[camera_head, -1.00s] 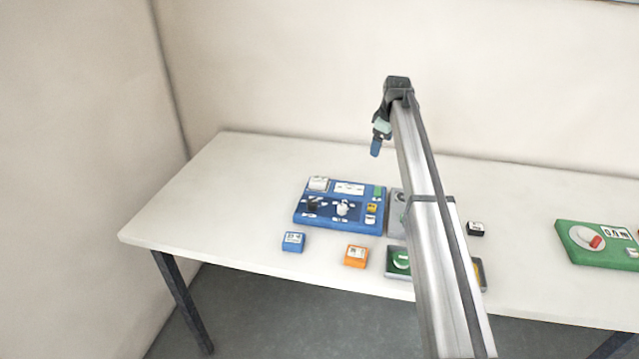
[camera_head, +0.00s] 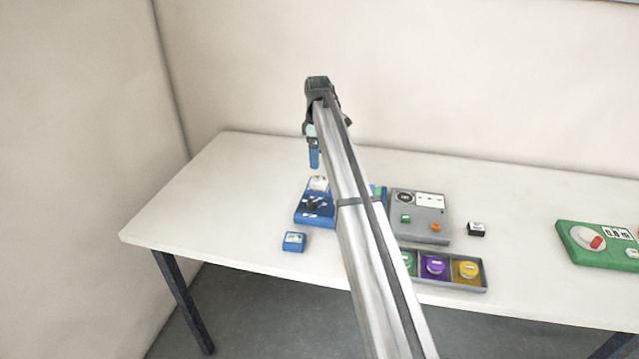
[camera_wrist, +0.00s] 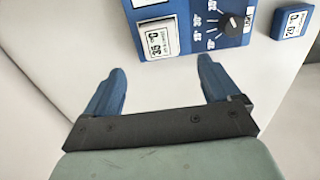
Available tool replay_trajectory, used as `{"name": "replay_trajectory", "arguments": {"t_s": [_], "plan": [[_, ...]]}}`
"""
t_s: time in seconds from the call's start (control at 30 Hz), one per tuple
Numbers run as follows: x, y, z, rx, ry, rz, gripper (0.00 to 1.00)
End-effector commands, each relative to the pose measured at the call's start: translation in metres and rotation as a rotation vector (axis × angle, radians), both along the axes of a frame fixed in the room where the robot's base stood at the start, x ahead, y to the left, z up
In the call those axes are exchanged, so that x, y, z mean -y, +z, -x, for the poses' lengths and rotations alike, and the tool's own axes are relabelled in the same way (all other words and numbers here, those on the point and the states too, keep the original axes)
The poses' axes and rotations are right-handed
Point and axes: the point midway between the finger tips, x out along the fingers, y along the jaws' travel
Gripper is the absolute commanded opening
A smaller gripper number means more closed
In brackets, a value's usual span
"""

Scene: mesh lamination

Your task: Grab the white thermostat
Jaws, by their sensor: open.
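The white thermostat (camera_wrist: 158,38) is a white block marked 35 °C near the upper left edge of the blue board (camera_head: 315,216). In the head view it is the small white block (camera_head: 319,183) at the board's back left. My gripper (camera_wrist: 163,82) is open and empty, with its two blue fingers spread wide. In the wrist view the thermostat lies just beyond the fingertips, roughly between them. In the head view my gripper (camera_head: 314,166) hangs above the back left of the board. My arm hides the board's right part.
A black dial (camera_wrist: 233,24) with temperature marks is beside the thermostat on the board. A blue 20 °C block (camera_head: 294,242) lies in front. A grey panel (camera_head: 420,215), a tray of coloured round pieces (camera_head: 484,286), a black block (camera_head: 476,229) and a green board (camera_head: 590,255) are to the right.

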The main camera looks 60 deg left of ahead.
Motion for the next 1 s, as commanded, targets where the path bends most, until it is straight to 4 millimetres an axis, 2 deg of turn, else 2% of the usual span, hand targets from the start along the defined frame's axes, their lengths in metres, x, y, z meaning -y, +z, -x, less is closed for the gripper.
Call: {"name": "replay_trajectory", "arguments": {"t_s": [0.13, 0.47, 0.8, 1.0], "plan": [[0.001, -0.025, 0.000, 0.000, -0.001, 0.000, 0.89], [0.002, -0.044, -0.001, 0.000, -0.001, -0.001, 0.89], [0.004, -0.084, -0.003, 0.000, -0.001, -0.001, 0.89], [0.003, -0.087, -0.003, 0.000, -0.001, -0.001, 0.89]]}}
